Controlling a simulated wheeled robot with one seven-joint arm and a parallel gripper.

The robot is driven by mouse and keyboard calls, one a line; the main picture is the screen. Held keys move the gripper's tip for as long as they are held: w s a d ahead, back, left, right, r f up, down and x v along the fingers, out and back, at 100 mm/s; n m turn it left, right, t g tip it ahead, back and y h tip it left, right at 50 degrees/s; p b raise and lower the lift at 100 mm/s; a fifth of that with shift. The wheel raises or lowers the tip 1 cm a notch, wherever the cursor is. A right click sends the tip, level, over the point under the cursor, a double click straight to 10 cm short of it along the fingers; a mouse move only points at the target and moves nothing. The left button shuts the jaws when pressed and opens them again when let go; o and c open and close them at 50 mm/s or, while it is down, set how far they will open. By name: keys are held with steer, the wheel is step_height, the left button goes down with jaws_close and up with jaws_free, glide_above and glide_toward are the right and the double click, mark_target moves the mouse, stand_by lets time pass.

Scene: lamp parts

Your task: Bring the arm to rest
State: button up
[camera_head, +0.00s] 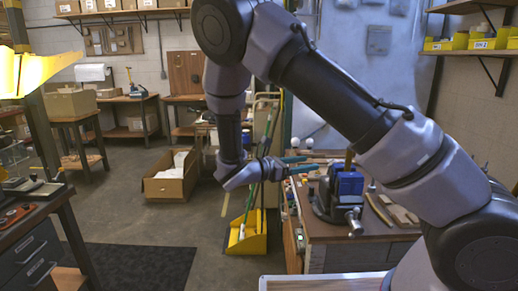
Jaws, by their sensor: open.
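My gripper (309,164) is at the middle of the head view, at the end of my bent grey and black arm. Its two teal fingers point right and stand apart, with nothing seen between them. In the picture they lie in front of the left end of a workbench (335,230); the distance between them is hard to judge. My arm hides part of the bench and the back wall.
A blue vise (347,184) stands on the workbench. A yellow bin (246,240) and an open cardboard box (170,185) are on the floor. A pale-edged surface (320,278) shows at the bottom. A dark tool bench (30,225) stands at left. Floor between is clear.

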steer(key=s+d+r+m+g+y, duration=0.75)
steer(key=d+m, duration=0.25)
steer(key=m, duration=0.2)
steer(key=s+r+m+t+y, duration=0.7)
steer(key=s+r+m+y, duration=0.3)
steer(key=r+m, duration=0.4)
steer(key=shift+s+d+r+m, duration=0.3)
steer(key=shift+s+d+r, duration=0.15)
steer(key=shift+r, duration=0.45)
